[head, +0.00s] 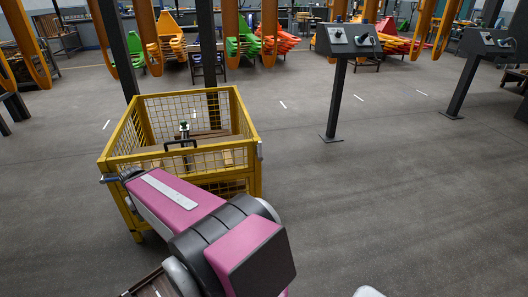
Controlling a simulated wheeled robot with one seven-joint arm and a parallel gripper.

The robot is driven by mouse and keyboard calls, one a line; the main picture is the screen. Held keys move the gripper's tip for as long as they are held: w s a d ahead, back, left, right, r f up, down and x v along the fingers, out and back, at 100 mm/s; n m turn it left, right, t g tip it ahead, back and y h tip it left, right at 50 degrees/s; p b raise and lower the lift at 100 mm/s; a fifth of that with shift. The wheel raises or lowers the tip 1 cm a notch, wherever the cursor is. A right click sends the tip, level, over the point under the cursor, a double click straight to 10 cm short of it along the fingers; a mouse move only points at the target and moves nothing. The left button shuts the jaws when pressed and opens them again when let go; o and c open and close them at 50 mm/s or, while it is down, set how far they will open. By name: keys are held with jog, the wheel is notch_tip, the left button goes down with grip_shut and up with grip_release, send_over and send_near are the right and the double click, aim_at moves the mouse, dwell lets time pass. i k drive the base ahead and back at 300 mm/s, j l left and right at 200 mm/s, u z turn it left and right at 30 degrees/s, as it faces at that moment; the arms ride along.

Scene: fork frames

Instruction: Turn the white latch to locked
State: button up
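I cannot pick out the white latch with certainty. A small pale fitting (260,149) sits at the right corner of the yellow mesh crate (248,119), too small to tell its shape or position.
Brown pieces and a small green and white object (184,129) show inside the crate. Two dark pedestals with slanted panels, one in the middle (345,42) and one at right (492,45), stand beyond. Orange hooks hang across the top. The floor right of the crate is clear.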

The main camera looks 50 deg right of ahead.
aim_at(259, 148)
jog(key=z, duration=1.75)
